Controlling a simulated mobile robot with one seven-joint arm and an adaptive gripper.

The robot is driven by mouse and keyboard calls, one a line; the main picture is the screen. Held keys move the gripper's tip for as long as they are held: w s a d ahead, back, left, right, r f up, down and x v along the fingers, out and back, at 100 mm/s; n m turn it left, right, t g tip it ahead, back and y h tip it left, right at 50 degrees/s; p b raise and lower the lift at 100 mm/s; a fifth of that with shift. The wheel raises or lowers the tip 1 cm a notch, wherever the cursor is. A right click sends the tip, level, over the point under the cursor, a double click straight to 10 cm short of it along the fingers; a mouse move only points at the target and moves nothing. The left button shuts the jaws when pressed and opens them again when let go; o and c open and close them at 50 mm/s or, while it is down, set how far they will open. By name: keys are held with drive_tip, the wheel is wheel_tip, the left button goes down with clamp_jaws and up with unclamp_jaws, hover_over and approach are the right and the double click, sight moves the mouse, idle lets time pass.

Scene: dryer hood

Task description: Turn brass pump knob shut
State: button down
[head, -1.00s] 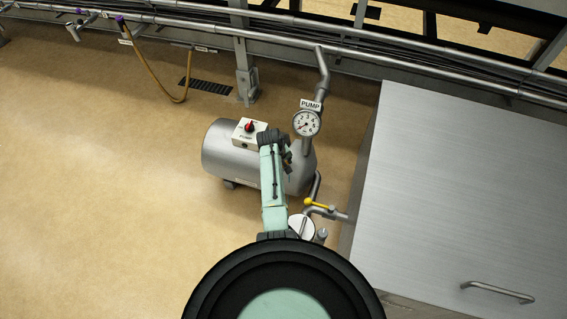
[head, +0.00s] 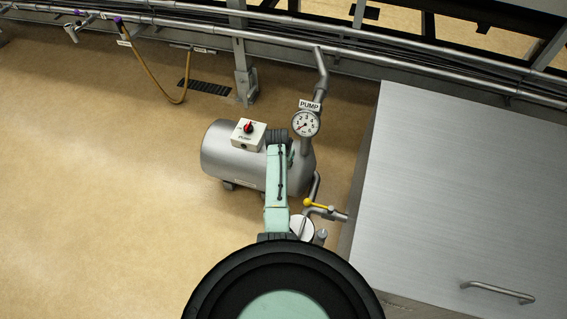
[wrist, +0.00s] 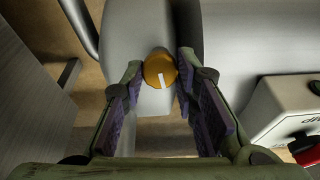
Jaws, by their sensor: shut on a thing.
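The brass pump knob (wrist: 160,70), round with a white pointer mark, sits on the grey pump body in the wrist view. The mark points toward the bottom of the picture. My gripper (wrist: 160,72) is shut on the knob, one fingertip at its left side and one at its right. In the head view my arm reaches over the grey cylindrical pump (head: 232,160) and hides the knob and my fingertips.
A white box with a red switch (head: 248,128) is on the pump, left of my arm; it also shows in the wrist view (wrist: 300,115). A gauge (head: 305,123) and a yellow-handled valve (head: 318,204) are to the right. A large metal cabinet (head: 460,190) fills the right side.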

drive_tip(key=shift+m, duration=1)
drive_tip(key=c, duration=1.3)
unclamp_jaws()
drive_tip(key=shift+r, duration=0.1)
drive_tip(key=v, duration=1.2)
drive_tip(key=shift+s+d, duration=0.15)
